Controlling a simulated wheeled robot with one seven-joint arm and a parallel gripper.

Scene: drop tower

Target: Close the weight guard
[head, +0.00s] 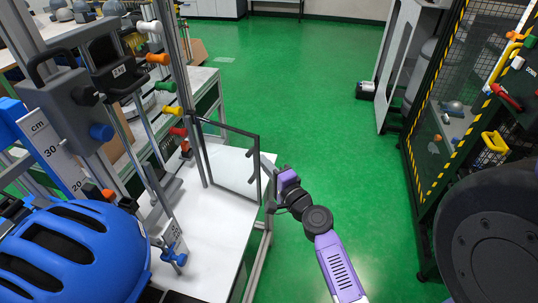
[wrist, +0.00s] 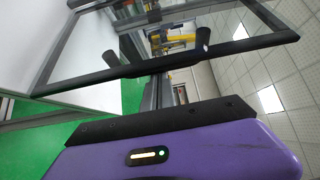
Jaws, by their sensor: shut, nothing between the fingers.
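The weight guard (head: 230,126) is a clear panel in a thin black frame. In the head view it stands swung out from a dark upright on its left, over the white bench, leaving the space by the weight uncovered. Its frame edge (wrist: 150,67) crosses the wrist view, with a dark handle with two stubs. My gripper (head: 282,177), purple and dark, is shut and empty just right of the guard's free edge. I cannot tell whether it touches the guard. The black weight carriage (head: 118,72) hangs high on the tower.
A blue helmet (head: 75,250) sits at the front left, beside a centimetre scale (head: 45,140). Coloured knobs line a tower post. A caged rack with yellow-black edging (head: 430,130) stands at the right. Green floor (head: 330,130) is open behind and right of my gripper.

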